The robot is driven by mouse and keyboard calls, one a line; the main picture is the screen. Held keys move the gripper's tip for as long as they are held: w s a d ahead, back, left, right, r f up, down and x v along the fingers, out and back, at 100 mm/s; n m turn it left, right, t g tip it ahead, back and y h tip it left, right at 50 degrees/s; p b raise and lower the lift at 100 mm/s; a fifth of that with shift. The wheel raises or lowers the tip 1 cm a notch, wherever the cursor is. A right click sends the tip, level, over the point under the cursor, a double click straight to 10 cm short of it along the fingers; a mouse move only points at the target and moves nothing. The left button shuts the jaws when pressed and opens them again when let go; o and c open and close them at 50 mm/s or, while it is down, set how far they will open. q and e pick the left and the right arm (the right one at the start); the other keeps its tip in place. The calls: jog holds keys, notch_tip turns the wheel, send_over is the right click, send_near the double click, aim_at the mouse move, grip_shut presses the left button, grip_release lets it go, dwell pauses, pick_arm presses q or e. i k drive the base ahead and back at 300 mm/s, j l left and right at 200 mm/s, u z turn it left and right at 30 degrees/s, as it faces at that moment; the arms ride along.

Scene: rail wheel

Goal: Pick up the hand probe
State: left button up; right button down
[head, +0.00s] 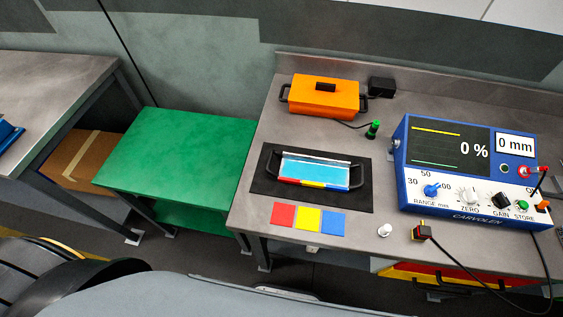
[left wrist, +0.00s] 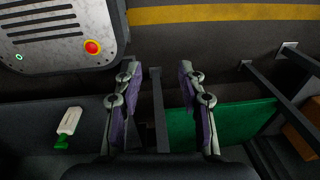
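The likely hand probe is a small dark block with a yellow and red edge (head: 422,231), at the front edge of the grey bench (head: 255,205). A black cable runs from it towards the blue CARVOLEN instrument (head: 470,217). It sits just right of a small white knob (head: 385,230). My left gripper (left wrist: 160,78) shows in the left wrist view, its two purple-padded fingers apart with nothing between them. The probe is not in that view, so the gripper is away from it. My right gripper is in neither view.
A black mat (head: 265,190) holds a handled tray (head: 315,170); coloured squares (head: 309,219) lie in front. An orange case (head: 322,95) and green-topped piece (head: 373,129) stand behind. A green table (head: 175,150) adjoins left.

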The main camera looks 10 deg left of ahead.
aim_at(421, 232)
jog(key=z, duration=1.4)
